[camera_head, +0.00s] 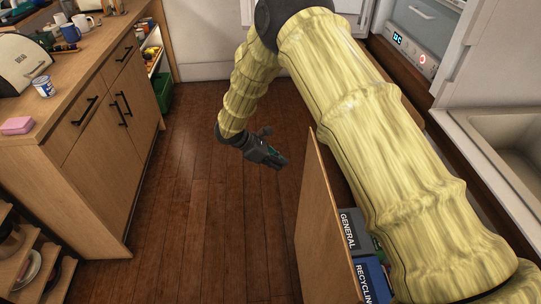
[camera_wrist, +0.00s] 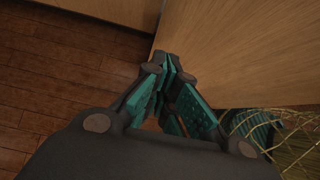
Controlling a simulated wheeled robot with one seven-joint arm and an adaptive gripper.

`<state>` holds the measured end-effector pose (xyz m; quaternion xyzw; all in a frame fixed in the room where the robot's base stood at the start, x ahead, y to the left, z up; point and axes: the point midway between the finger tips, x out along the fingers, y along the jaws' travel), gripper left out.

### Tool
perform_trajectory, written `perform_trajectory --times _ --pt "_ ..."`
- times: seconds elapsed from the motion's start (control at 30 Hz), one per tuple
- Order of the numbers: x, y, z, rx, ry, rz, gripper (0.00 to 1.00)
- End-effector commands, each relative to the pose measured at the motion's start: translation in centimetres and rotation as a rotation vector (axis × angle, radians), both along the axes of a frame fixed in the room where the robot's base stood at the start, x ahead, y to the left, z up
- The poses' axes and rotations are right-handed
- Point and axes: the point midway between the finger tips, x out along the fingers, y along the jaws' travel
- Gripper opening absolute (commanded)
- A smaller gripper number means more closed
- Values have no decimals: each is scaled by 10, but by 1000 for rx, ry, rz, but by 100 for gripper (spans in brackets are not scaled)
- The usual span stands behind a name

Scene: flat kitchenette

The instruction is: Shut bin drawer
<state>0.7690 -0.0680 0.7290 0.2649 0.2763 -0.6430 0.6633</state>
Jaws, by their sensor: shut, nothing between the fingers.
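The bin drawer (camera_head: 318,225) stands pulled out on the right side, its tall wooden front panel facing the aisle. Behind the panel sit a grey bin marked GENERAL (camera_head: 348,230) and a blue bin marked RECYCLING (camera_head: 366,281). My arm hides the rest of the drawer. My gripper (camera_head: 281,162) is shut and empty, in the aisle to the left of the panel's far top corner. In the wrist view, the closed fingertips (camera_wrist: 168,62) appear by the corner of a wooden panel (camera_wrist: 245,50); I cannot tell if they touch it.
A wooden counter (camera_head: 75,85) with cupboards runs along the left. Open shelves (camera_head: 28,262) stand at its near end. A sink (camera_head: 510,140) is at the right. The dark wood floor (camera_head: 200,215) between is clear.

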Motion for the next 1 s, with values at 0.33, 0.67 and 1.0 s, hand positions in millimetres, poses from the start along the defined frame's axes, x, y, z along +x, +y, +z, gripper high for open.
perform_trajectory --times 0.33,0.67,1.0 --pt "2 -42 -19 1 1 -1 0" --pt "3 -58 -20 1 0 0 0" --pt "3 -58 -20 0 0 1 0"
